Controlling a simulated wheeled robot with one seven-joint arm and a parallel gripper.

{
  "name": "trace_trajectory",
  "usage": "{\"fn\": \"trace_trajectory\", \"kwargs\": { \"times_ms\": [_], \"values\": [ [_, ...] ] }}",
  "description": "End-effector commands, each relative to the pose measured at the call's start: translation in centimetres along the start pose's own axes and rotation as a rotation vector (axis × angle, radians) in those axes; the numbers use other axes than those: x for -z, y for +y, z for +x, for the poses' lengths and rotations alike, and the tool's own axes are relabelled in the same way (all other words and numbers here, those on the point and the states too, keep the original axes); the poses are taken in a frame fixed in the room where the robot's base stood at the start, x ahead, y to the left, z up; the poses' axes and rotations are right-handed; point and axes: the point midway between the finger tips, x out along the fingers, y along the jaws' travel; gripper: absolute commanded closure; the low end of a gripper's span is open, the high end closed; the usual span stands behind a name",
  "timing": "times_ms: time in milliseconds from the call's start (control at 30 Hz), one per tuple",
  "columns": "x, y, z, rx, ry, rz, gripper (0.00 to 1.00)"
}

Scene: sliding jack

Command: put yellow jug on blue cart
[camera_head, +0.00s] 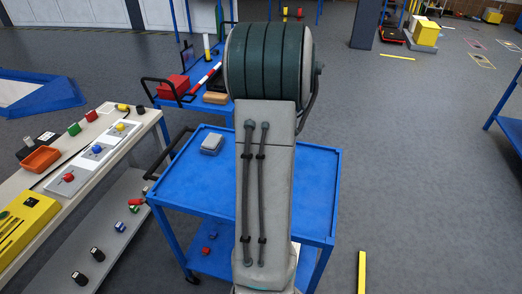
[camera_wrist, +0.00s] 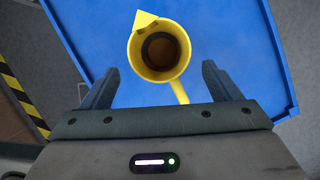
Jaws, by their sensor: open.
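The yellow jug (camera_wrist: 160,52) shows in the wrist view from above, its round mouth open and dark inside. Its spout points to the upper left and its handle points down toward my gripper. It appears upright over a blue surface (camera_wrist: 235,45). My gripper (camera_wrist: 161,70) is open, with one finger on each side of the jug and visible gaps to both. The blue cart (camera_head: 320,190) stands in the middle of the head view, partly behind my arm. The jug and my gripper are hidden in the head view, so I cannot tell whether the blue surface is this cart's top.
A workbench (camera_head: 100,155) with colored buttons and an orange tray (camera_head: 41,160) stands at the left. Another blue cart (camera_head: 203,80) stands behind. The floor at right is mostly clear. Yellow-black striping (camera_wrist: 22,98) shows in the wrist view.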

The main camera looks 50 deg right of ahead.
Motion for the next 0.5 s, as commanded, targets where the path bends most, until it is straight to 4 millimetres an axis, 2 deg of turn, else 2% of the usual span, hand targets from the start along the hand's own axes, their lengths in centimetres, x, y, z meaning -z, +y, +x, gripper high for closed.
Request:
{"fn": "trace_trajectory", "kwargs": {
  "times_ms": [33, 200, 300, 500],
  "values": [
    [-0.1, 0.0, -1.2, 0.003, -0.003, -0.001, 0.16],
    [0.0, 0.0, -4.4, 0.002, -0.002, 0.001, 0.16],
    [-0.1, 0.0, -5.7, 0.002, -0.002, -0.001, 0.16],
    [0.0, 0.0, -6.6, -0.001, 0.0, 0.001, 0.16]
  ]
}}
